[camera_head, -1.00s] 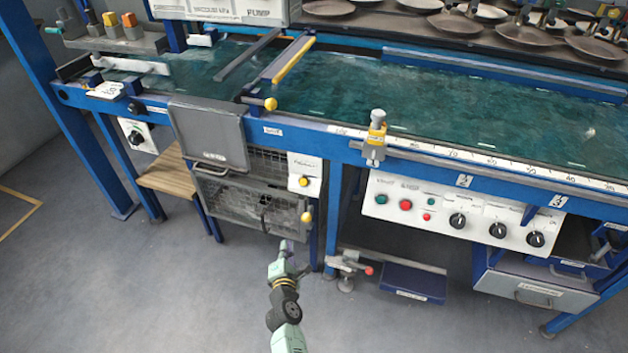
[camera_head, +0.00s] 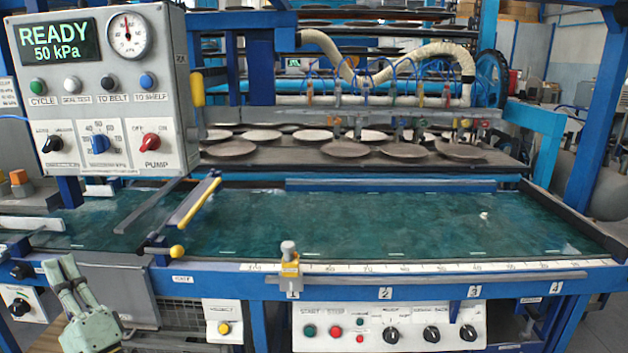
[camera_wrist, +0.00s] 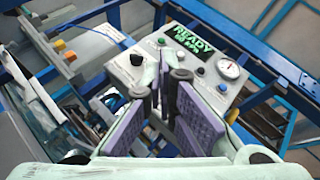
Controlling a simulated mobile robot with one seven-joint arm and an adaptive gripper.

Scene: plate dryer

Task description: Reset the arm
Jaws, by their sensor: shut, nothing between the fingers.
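My gripper (camera_head: 60,264) shows at the lower left of the head view, pale green, with its fingers pointing up. It appears in front of the grey panel (camera_head: 115,290) below the green belt (camera_head: 350,225). The gripper is shut and empty. In the wrist view its purple-padded fingers (camera_wrist: 165,78) point towards the control box with the READY display (camera_wrist: 194,40). The rest of my arm is out of the head view.
The control box (camera_head: 105,125) stands at the upper left, with a gauge, buttons and knobs. A blue-yellow bar (camera_head: 200,200) crosses the belt. Several round plates (camera_head: 345,148) lie on the rack behind.

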